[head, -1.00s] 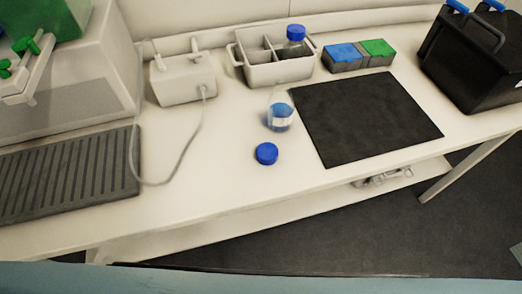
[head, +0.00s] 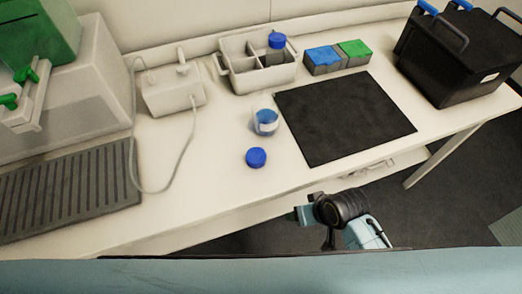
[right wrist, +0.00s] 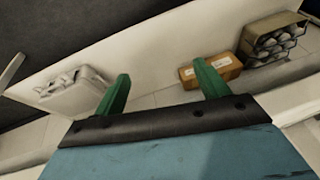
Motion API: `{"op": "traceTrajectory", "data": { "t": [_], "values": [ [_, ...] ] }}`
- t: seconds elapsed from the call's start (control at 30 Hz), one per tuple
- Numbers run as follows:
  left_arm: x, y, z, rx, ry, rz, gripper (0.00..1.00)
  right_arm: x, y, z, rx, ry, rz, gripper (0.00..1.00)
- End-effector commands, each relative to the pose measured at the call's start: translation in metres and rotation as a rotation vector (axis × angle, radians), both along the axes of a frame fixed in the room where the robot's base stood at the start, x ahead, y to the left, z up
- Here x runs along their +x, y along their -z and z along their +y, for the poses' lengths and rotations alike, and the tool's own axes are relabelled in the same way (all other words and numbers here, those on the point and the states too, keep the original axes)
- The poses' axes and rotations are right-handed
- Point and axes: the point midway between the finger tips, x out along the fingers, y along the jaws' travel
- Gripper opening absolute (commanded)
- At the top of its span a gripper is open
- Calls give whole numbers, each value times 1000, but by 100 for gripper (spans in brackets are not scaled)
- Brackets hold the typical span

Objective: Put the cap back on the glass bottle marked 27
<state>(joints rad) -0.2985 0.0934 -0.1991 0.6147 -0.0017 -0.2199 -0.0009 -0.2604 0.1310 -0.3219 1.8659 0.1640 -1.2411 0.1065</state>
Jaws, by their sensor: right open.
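An uncapped glass bottle (head: 264,118) with blue liquid stands on the white bench; its marking is too small to read. A blue cap (head: 256,157) lies on the bench just in front of it, apart from it. My right gripper (head: 300,215) is in the head view, in front of the bench's front edge and to the right of the cap. Its green fingers (right wrist: 160,90) are spread and empty in the right wrist view. My left gripper does not show.
A divided white caddy (head: 258,78) holds a blue-capped bottle (head: 277,42). A black mat (head: 343,115) lies right of the open bottle. A white device (head: 172,95) with a cable stands left. Blue and green boxes (head: 337,58) and a black case (head: 455,60) stand at the back right.

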Motion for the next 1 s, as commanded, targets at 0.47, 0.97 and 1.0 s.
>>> {"op": "traceTrajectory", "data": {
  "t": [0.47,0.97,1.0],
  "values": [
    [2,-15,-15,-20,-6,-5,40,27,-119,75,147,-139,-32,74],
    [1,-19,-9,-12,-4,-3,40,70,-186,180,120,-419,102,74],
    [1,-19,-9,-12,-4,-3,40,74,-190,181,89,-429,120,74]
  ]
}}
